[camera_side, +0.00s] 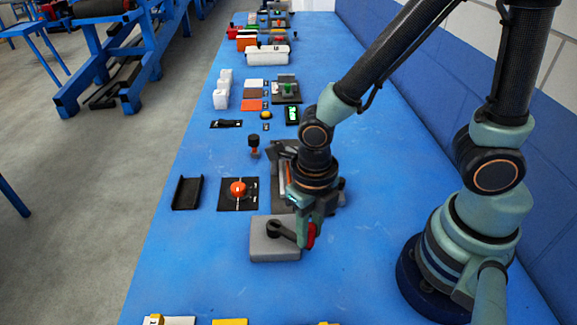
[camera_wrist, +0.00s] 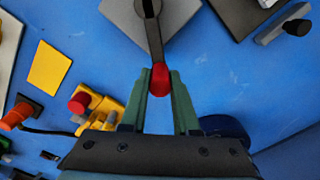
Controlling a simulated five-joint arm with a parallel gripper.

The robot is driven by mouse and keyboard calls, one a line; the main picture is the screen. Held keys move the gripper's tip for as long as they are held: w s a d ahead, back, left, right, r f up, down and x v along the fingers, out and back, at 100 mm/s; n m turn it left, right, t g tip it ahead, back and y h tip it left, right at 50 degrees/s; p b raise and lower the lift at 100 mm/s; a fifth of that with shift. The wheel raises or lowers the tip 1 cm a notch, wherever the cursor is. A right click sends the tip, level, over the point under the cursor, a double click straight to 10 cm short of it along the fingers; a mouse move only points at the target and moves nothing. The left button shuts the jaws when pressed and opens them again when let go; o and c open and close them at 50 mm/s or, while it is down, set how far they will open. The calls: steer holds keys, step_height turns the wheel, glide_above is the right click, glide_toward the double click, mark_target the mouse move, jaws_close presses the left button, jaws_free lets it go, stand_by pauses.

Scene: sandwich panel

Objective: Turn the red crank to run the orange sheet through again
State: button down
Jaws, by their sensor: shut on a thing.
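The crank has a red knob (camera_side: 311,236) on a black arm (camera_side: 284,231), set on a grey block (camera_side: 262,249). My gripper (camera_side: 307,224) is at the right side of this block, shut on the red knob. In the wrist view the red knob (camera_wrist: 160,80) sits between the two green fingers, and the black arm (camera_wrist: 153,38) runs from it up to the grey block (camera_wrist: 122,12). A flat orange piece (camera_side: 252,105) lies farther up the bench; I cannot tell whether it is the task's sheet. My wrist hides part of the dark device (camera_side: 282,152) behind the block.
A black panel with an orange-red knob (camera_side: 238,188) and a black tray (camera_side: 187,193) lie left of my gripper. A black-topped post (camera_side: 254,145) stands behind them. Several small items line the bench farther back.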

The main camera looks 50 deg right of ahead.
steer(key=shift+w+d+n, duration=0.25)
steer(key=shift+d+n, duration=0.45)
steer(key=shift+n, duration=0.35)
steer(key=shift+w+d+n, duration=0.25)
steer(key=shift+d+n, duration=0.4)
steer(key=shift+n, duration=0.4)
steer(key=c, duration=0.7)
jaws_free()
steer(key=shift+o, duration=0.2)
step_height(320, 180, up, 12)
